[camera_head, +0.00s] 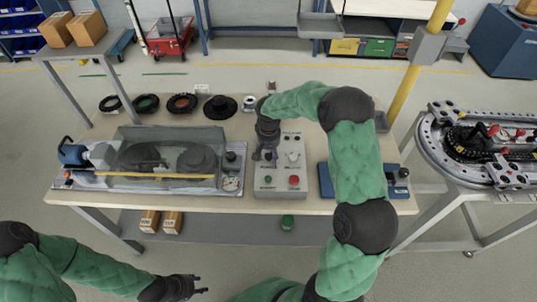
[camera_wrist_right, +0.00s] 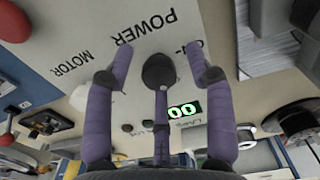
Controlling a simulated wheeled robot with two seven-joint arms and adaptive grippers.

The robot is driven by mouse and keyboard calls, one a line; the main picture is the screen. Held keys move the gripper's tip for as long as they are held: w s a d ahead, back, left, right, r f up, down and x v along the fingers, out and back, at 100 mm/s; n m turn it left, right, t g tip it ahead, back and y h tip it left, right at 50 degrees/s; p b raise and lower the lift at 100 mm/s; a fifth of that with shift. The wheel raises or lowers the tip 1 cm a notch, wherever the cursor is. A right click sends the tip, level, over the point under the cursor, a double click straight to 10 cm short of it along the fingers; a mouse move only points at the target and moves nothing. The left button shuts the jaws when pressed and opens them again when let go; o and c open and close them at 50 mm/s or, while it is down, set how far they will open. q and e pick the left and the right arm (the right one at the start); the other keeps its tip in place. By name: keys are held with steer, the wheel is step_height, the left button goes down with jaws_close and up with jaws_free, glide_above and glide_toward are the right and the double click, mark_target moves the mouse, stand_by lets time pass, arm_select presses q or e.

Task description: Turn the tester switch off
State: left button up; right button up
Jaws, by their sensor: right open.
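The tester is a light grey control box (camera_head: 284,180) at the middle of the table, with a red button, a green button and a white knob on its face. In the right wrist view its panel (camera_wrist_right: 75,28) carries the words POWER and MOTOR, with a partly covered label near the right finger. My right gripper (camera_head: 266,152) points down over the box's left side, its fingers (camera_wrist_right: 160,62) spread around the panel's switch area. A dark rounded shape sits between them; I cannot tell switch from fingertip, nor the switch's position. My left gripper (camera_head: 203,285) is open, empty, below the table.
A clear-covered machine (camera_head: 160,163) stands left of the box, a blue-based device (camera_head: 326,183) right of it. Several dark rings (camera_head: 182,103) lie along the back. A lit green display (camera_wrist_right: 184,110) reads 00. A ring track (camera_head: 431,158) stands at the right.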

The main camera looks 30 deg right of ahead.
mark_target(269, 155)
step_height(269, 155, up, 12)
stand_by(0.5)
steer(key=shift+f, duration=0.1)
stand_by(0.4)
